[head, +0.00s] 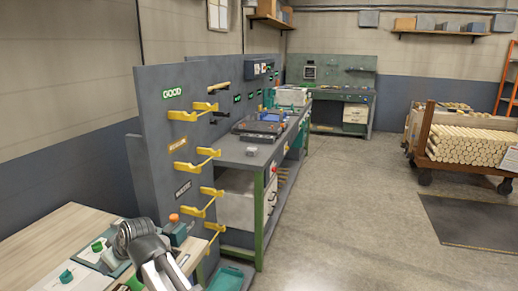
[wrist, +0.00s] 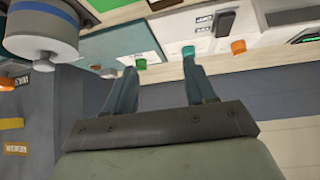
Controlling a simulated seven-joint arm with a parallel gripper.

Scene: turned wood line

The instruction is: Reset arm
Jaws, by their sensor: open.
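My gripper (wrist: 159,62) shows in the wrist view with its two dark fingers spread apart and nothing between them. The fingertips point toward a pale surface with white cards and small coloured pieces; I cannot tell the exact gap. In the head view, my grey and white arm (head: 148,250) is at the bottom left, beside the wooden table (head: 45,232). The fingers cannot be made out clearly there.
A grey panel (head: 152,115) with yellow brackets (head: 182,115) stands close beyond my arm. A grey workbench (head: 243,150) runs behind it. A cart of wooden rods (head: 470,145) stands at right. The floor (head: 345,215) between is clear.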

